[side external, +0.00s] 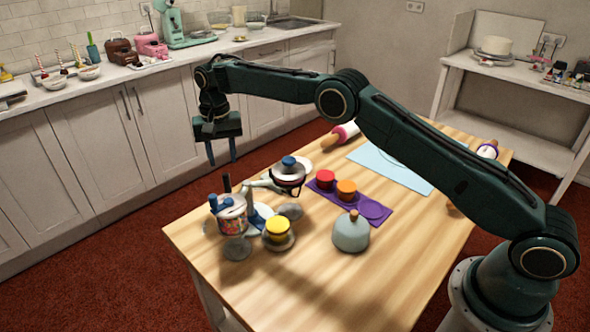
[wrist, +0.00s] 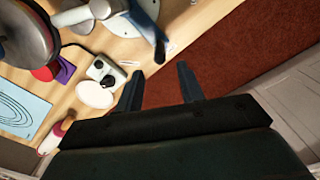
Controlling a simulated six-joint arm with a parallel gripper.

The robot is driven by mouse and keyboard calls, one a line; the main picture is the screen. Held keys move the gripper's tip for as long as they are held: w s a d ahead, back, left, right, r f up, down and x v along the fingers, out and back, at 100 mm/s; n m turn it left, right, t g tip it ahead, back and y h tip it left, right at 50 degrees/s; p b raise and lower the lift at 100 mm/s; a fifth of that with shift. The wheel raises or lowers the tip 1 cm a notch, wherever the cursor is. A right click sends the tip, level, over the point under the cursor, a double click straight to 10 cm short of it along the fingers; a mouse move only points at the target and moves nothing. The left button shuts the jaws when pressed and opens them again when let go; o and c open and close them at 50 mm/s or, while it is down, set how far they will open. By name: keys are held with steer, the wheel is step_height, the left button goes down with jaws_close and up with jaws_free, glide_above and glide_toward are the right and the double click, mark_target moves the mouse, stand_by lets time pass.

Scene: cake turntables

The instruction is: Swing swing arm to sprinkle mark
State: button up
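My gripper (side external: 222,153) is open and empty, high beyond the table's back-left edge; in the wrist view its two fingers (wrist: 160,88) stand apart above the red floor. A turntable assembly stands at the table's left end. A pale grey-green arm (side external: 262,184), perhaps the swing arm, reaches towards a dark-rimmed round part with a blue knob (side external: 288,161). Beside it is a sprinkle-patterned canister (side external: 232,221) with blue parts on top. Grey discs (side external: 237,249) sit around the post. I cannot tell which spot is the sprinkle mark. The gripper touches none of these.
A yellow-topped jar (side external: 278,229) stands by the assembly. A purple mat (side external: 376,211) holds a red jar (side external: 325,180) and an orange jar (side external: 347,190). A grey domed lid (side external: 351,232), blue sheet (side external: 400,170) and rolling pin (side external: 340,135) are nearby. The front table is clear.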

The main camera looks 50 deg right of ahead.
mark_target(226, 173)
steer(key=shift+f, duration=2.55)
steer(key=c, duration=0.8)
steer(key=shift+d, duration=0.15)
steer(key=shift+s+d, duration=0.25)
steer(key=shift+d, duration=1)
steer(key=shift+d, duration=0.15)
steer(key=shift+s+d+r, duration=0.1)
steer(key=shift+s+d, duration=0.2)
steer(key=shift+d, duration=0.25)
steer(key=shift+s+d, duration=0.3)
steer(key=shift+d, duration=0.25)
